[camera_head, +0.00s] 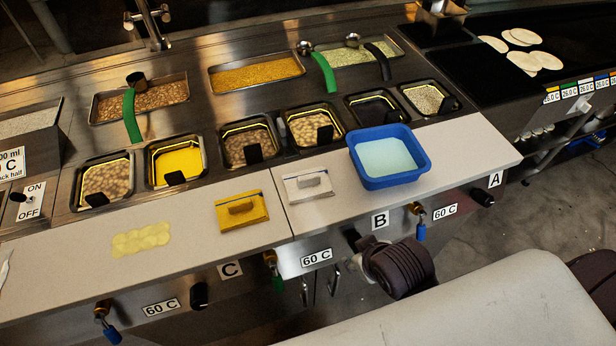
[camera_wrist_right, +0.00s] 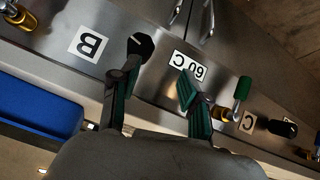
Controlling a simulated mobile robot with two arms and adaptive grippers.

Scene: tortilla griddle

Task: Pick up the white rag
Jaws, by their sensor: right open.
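The white rag (camera_head: 306,186) is a folded cloth block with a raised strip on top. In the head view it lies flat on the pale counter (camera_head: 335,205), between a yellow rag (camera_head: 241,212) and a blue bin (camera_head: 424,158). I cannot make out the white rag in the right wrist view. My right gripper (camera_wrist_right: 158,80) shows there with its green-lined fingers apart and nothing between them. It is in front of the steel counter front, near the "B" and "60 C" labels, apart from the rag. My left gripper is not in view.
The blue bin holds pale liquid. It also shows at the left of the right wrist view (camera_wrist_right: 40,108). Knobs and valves stick out of the steel front, including a black knob (camera_wrist_right: 140,45). Food pans line the back. A yellow patch (camera_head: 141,240) lies on the left counter.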

